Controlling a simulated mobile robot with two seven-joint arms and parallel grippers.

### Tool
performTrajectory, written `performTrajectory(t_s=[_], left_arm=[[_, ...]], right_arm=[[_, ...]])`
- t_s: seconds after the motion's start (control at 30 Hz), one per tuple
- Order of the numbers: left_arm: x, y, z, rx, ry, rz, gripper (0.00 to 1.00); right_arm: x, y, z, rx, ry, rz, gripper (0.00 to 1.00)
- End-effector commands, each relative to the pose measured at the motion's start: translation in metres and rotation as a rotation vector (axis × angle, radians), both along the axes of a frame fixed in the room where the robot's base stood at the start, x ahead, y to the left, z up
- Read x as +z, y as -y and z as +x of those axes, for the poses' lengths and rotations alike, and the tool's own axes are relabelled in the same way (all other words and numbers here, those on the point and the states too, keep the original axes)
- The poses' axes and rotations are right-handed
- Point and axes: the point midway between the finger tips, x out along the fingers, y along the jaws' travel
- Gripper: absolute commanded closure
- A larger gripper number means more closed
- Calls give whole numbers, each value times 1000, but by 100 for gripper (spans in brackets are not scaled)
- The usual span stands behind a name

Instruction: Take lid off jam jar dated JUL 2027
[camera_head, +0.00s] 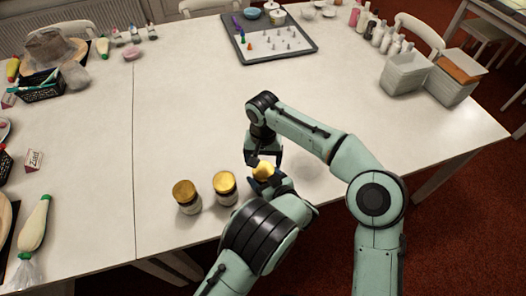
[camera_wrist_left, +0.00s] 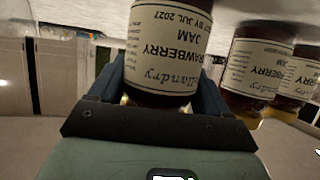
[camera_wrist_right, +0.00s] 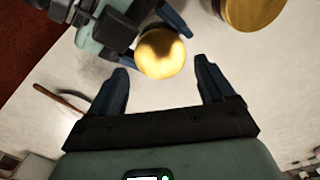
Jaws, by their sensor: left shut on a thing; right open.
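The jam jar (camera_wrist_left: 170,45) with a cream label reading STRAWBERRY JAM and JUL 2027 is in the left wrist view, upside down in that picture. My left gripper (camera_head: 272,184) is shut on this jar. Its gold lid (camera_head: 263,170) is on top and also shows in the right wrist view (camera_wrist_right: 161,53). My right gripper (camera_head: 263,157) is open close to the lid. In the right wrist view (camera_wrist_right: 162,75) the lid appears just beyond and between its fingertips, not gripped. The jar's body is mostly hidden by my grippers in the head view.
Two more gold-lidded jars, a middle one (camera_head: 225,190) and a left one (camera_head: 187,197), stand to the left on the white table (camera_head: 180,110). A grey tray (camera_head: 270,52) lies at the back. White bins (camera_head: 405,75) stand at right. The table's middle is clear.

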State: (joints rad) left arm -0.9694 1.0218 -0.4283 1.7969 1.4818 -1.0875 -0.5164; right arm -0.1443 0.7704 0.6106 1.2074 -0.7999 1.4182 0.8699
Motion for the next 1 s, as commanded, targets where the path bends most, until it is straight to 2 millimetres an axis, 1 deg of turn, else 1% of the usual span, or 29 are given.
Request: performTrajectory(t_s=[0.03, 0.1, 0.23, 0.4, 0.6, 0.63, 0.67, 0.7, 0.77, 0.93, 1.0], left_arm=[[0, 0, 0, -1, 0, 0, 100], [0, 0, 0, -1, 0, 0, 100], [0, 0, 0, -1, 0, 0, 100], [0, 0, 0, -1, 0, 0, 100], [0, 0, 0, -1, 0, 0, 100], [0, 0, 0, -1, 0, 0, 100], [0, 0, 0, -1, 0, 0, 100], [0, 0, 0, -1, 0, 0, 100], [0, 0, 0, -1, 0, 0, 100], [0, 0, 0, -1, 0, 0, 100], [0, 0, 0, -1, 0, 0, 100]], right_arm=[[-9, 0, -1, 2, -3, 0, 18], [-19, 0, -1, 1, -3, 0, 18], [-31, 0, 0, 2, -1, 0, 18], [-38, 0, 0, 1, 0, 2, 18], [-37, -1, 0, 2, 0, 2, 18], [-37, -1, 0, 2, 0, 2, 25], [-37, -1, 0, 2, 0, 2, 34], [-37, -1, 0, 2, 1, 2, 47], [-37, -1, 0, 2, 1, 2, 65], [-37, -1, 0, 4, 1, 2, 66], [-37, -1, 0, 30, 1, 1, 66]])
